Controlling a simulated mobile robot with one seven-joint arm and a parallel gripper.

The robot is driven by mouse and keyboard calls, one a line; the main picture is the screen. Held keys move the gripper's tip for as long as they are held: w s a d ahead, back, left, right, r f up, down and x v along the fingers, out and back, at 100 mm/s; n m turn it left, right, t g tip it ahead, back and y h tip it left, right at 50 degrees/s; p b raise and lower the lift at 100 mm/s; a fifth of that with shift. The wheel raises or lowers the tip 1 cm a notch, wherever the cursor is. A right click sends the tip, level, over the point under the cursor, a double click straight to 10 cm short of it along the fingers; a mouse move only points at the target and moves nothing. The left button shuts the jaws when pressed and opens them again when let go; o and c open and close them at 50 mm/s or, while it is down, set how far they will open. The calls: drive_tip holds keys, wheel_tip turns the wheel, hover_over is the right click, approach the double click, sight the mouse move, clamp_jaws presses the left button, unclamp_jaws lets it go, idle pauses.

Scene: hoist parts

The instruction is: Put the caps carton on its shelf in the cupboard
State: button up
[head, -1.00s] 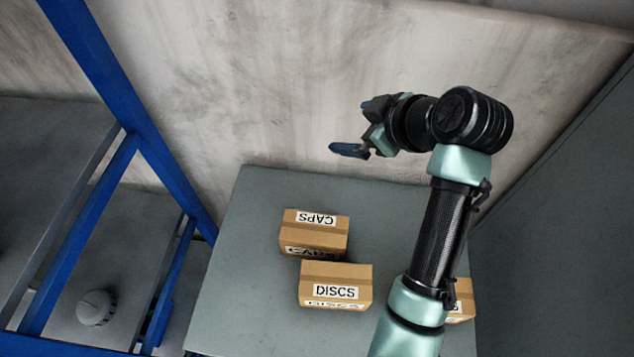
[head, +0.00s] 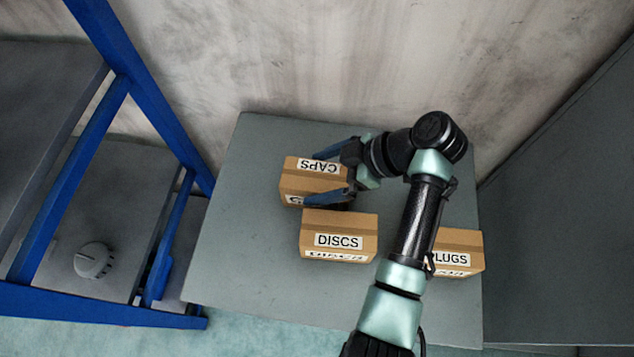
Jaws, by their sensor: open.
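The caps carton (head: 300,182) is a small brown box marked CAPS, standing on the grey table behind the DISCS carton. My gripper (head: 318,176) is open, its blue fingers pointing left at the caps carton. One finger shows at the carton's far side and the other at its near side, close to the DISCS carton. The near finger and palm hide the carton's right part. I cannot tell whether the fingers touch it. No cupboard that I can identify for certain is in view.
The DISCS carton (head: 340,223) stands just in front of the caps carton. The PLUGS carton (head: 460,252) is at the right, partly behind my arm. A blue-framed rack (head: 125,85) with grey shelves stands at the left. The table's left part (head: 235,230) is clear.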

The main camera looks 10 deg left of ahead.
drive_tip(key=x, duration=0.4)
drive_tip(key=shift+w+a+f, duration=0.1)
drive_tip(key=shift+f, duration=0.4)
drive_tip(key=shift+r, duration=0.1)
clamp_jaws()
